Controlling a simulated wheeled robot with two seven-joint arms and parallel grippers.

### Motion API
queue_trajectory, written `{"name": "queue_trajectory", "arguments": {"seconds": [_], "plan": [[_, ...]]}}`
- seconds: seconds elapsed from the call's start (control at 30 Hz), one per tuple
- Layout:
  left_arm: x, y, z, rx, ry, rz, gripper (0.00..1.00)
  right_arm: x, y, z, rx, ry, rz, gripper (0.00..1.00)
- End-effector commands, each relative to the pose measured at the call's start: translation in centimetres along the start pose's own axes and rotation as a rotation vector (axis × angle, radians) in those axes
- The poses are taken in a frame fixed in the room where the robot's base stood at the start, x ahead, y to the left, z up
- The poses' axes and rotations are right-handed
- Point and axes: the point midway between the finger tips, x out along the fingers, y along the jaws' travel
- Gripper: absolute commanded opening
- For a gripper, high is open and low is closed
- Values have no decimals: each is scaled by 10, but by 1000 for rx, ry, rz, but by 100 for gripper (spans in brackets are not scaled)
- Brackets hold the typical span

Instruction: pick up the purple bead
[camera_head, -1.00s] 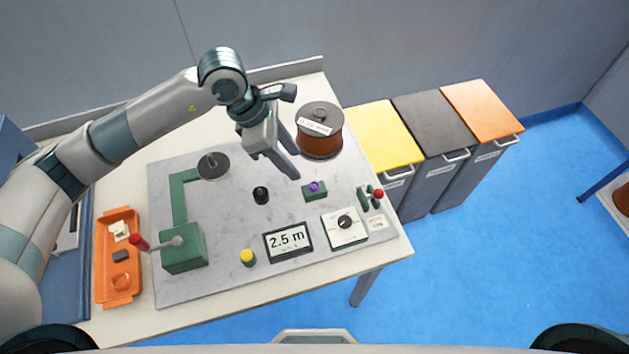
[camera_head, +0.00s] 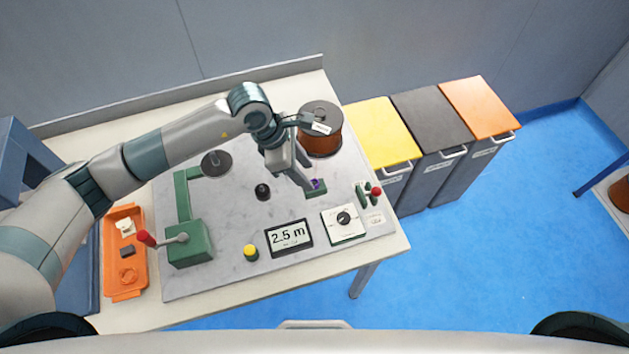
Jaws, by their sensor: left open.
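The purple bead (camera_head: 316,184) sits on a small green block (camera_head: 318,193) on the grey plate of the table. It is partly hidden behind my left gripper. My left gripper (camera_head: 306,184) is open, with its fingers pointing down at the bead. Whether the fingers are around the bead or just beside it, I cannot tell. My right gripper is not in view.
A large copper spool (camera_head: 322,140) stands just behind my left gripper. A black knob (camera_head: 262,191), a 2.5 m display (camera_head: 289,237), a dial box (camera_head: 344,224) and a red-tipped lever (camera_head: 375,191) surround the green block. An orange tray (camera_head: 124,292) lies at left.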

Motion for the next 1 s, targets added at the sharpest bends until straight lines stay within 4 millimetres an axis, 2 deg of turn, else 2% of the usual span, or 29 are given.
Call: {"name": "queue_trajectory", "arguments": {"seconds": [0.2, 0.43, 0.93, 1.0], "plan": [[18, 3, 4, -3, 2, -3, 42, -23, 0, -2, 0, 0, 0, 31], [42, 4, 2, -2, 1, -1, 42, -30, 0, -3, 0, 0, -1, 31], [44, 4, 2, 0, 1, 0, 42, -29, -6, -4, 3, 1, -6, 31], [44, 4, 2, -1, 1, 0, 25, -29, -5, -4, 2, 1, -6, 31]]}}
